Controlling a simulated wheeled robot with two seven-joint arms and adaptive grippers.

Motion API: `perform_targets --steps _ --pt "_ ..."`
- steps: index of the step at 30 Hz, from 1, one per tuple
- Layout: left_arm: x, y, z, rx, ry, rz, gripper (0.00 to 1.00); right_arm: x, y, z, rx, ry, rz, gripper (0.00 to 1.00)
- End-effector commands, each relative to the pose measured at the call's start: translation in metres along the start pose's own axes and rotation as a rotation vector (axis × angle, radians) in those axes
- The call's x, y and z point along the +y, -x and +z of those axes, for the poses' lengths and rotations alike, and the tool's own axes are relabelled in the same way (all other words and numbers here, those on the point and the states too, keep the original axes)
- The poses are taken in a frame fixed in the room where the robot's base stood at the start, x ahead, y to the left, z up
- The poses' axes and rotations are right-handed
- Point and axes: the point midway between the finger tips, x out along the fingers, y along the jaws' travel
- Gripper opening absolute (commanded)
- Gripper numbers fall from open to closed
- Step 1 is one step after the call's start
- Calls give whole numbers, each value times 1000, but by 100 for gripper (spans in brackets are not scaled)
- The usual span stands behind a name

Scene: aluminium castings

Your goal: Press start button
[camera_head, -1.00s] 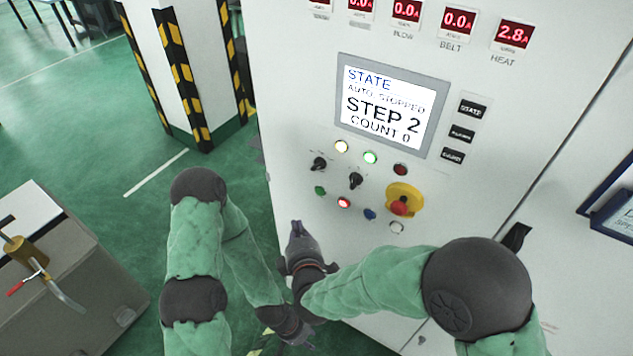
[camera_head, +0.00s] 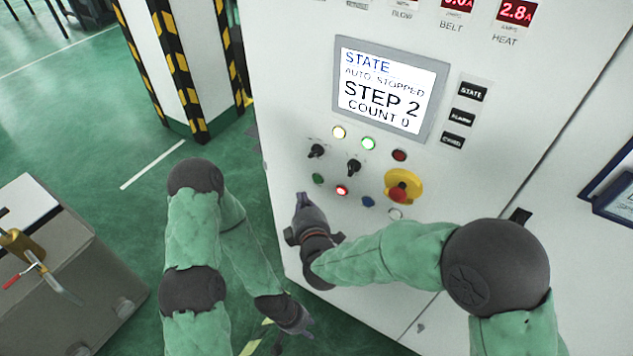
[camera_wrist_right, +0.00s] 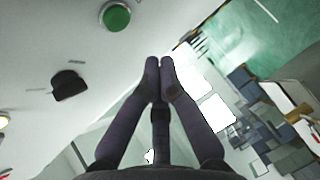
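The green button (camera_head: 318,179) is at the lower left of the control panel's button group. In the right wrist view the green button (camera_wrist_right: 115,16) is at the top, beyond and left of my fingertips. My right gripper (camera_head: 302,198) is just below the green button in the head view and looks apart from it. Its fingertips (camera_wrist_right: 161,62) meet in the wrist view, with nothing between them. My left gripper (camera_head: 303,328) hangs low beside the cabinet; its fingers are too small to judge. No label by the green button is readable.
The white cabinet (camera_head: 480,170) carries a screen (camera_head: 385,92) reading "AUTO STOPPED, STEP 2, COUNT 0". A lit red button (camera_head: 341,190), a blue button (camera_head: 368,201), black selector knobs (camera_head: 353,168) and a red emergency stop (camera_head: 398,192) are nearby. A grey box (camera_head: 60,280) stands left.

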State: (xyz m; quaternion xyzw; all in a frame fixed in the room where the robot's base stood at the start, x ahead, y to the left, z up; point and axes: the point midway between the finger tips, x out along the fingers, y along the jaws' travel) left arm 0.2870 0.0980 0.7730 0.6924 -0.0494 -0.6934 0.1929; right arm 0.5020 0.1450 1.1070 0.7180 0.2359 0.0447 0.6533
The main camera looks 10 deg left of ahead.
Motion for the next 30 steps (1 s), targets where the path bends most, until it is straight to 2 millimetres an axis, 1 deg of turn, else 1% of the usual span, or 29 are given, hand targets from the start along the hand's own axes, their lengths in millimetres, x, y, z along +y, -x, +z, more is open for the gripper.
perform_targets --steps 1,3,12,30 --pt "-1 -3 0 0 0 0 35 1 -5 6 -4 -2 1 0" --pt "-2 -4 0 0 0 0 35 3 -11 11 -3 0 1 0" --pt "-2 -6 0 0 0 0 35 10 -25 25 -2 0 0 0" --pt "-2 -6 0 0 0 0 35 11 -26 26 -1 1 0 0"
